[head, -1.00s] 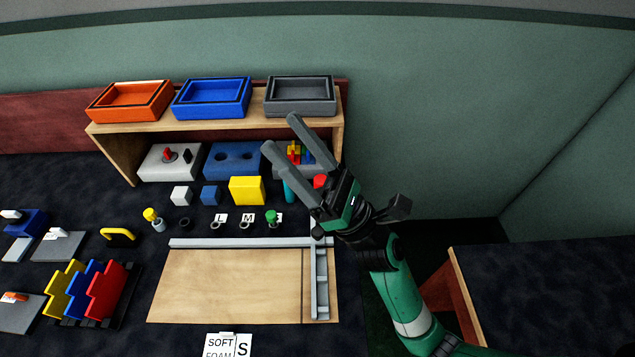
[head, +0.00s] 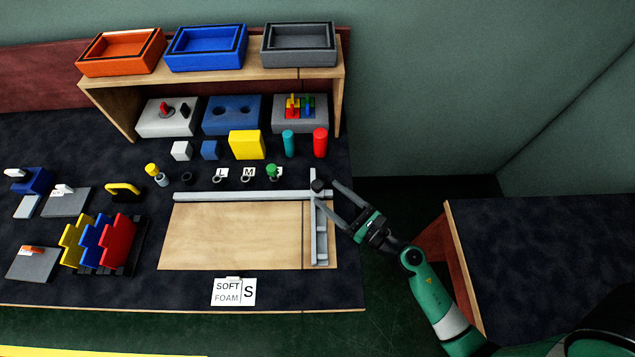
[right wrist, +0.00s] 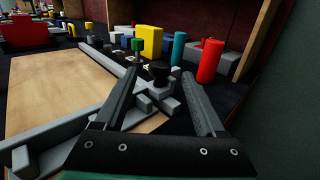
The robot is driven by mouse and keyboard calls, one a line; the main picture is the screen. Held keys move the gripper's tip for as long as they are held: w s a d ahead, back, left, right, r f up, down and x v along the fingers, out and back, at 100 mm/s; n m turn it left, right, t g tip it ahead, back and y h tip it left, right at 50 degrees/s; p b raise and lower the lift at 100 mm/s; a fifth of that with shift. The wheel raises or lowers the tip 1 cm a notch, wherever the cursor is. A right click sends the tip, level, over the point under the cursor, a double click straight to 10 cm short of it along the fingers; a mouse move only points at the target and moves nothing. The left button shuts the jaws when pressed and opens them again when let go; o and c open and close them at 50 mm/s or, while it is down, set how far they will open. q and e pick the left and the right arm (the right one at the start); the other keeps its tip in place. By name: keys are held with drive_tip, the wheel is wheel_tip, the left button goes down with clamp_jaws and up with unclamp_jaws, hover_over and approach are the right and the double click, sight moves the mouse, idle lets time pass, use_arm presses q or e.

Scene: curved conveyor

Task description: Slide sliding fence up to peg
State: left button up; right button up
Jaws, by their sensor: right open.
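The sliding fence (head: 320,245) is a grey bar lying across the right end of a wooden board, with a black knob (head: 317,185) at its far end, by a long grey rail (head: 240,196). My right gripper (head: 327,191) is open and empty at the knob's right. In the right wrist view the knob (right wrist: 159,72) appears between and just beyond the fingertips (right wrist: 161,75). My left gripper is out of view.
Teal (head: 289,143) and red (head: 320,142) cylinders and a yellow block (head: 246,144) stand behind. The board's surface (head: 235,235) is clear. A Soft Foam S card (head: 234,291) lies in front.

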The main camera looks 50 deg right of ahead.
sight(322, 189)
drive_tip(key=w, duration=0.5)
drive_tip(key=shift+w+d, duration=0.15)
drive_tip(key=shift+d, duration=0.05)
clamp_jaws()
idle(1.1)
